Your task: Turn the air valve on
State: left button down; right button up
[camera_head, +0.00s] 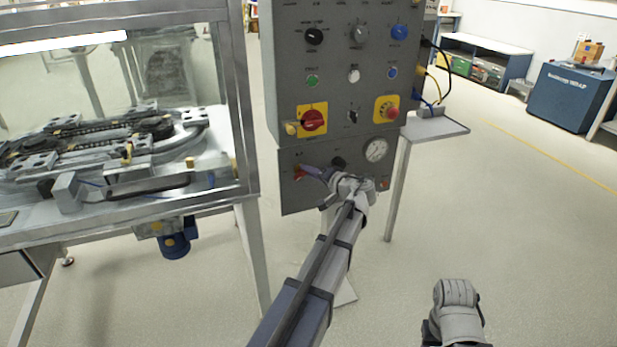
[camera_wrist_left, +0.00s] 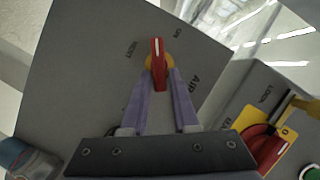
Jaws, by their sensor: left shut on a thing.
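The air valve is a red handle with a white line on a yellow hub, and it shows in the left wrist view (camera_wrist_left: 158,62) on a grey panel lettered AIR, VENT and ON. The white line points up in that view, between the words VENT and ON. My left gripper (camera_wrist_left: 159,75) is shut on the handle, one purple finger on each side. In the head view the left gripper (camera_head: 303,171) reaches the lower left of the control panel (camera_head: 290,195), and the fingers partly hide the red handle (camera_head: 298,175). The fingers of my right gripper do not show.
A red rotary switch on a yellow plate (camera_head: 313,120) and a red stop button (camera_head: 391,111) sit above the valve. A pressure gauge (camera_head: 376,150) is to its right. A glazed machine bench (camera_head: 120,215) stands left.

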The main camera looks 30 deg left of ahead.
pick_arm(q)
jog(key=shift+d+f+m+y+b, duration=0.1)
jog(key=shift+f+m+y+b, duration=0.25)
jog(key=shift+m+b, duration=0.55)
jog(key=shift+f+m+y+b, duration=0.1)
jog(key=shift+m+y+b, duration=0.4)
jog(key=shift+m+b, duration=0.4)
jog(key=shift+d+f+m+y+b, duration=0.1)
jog(key=shift+f+m+y+b, duration=0.25)
jog(key=shift+m+b, duration=0.55)
jog(key=shift+r, duration=0.1)
jog(key=c, duration=0.8)
grip_release()
jog(key=shift+w, duration=0.1)
jog(key=v, duration=0.7)
jog(key=shift+d, duration=0.35)
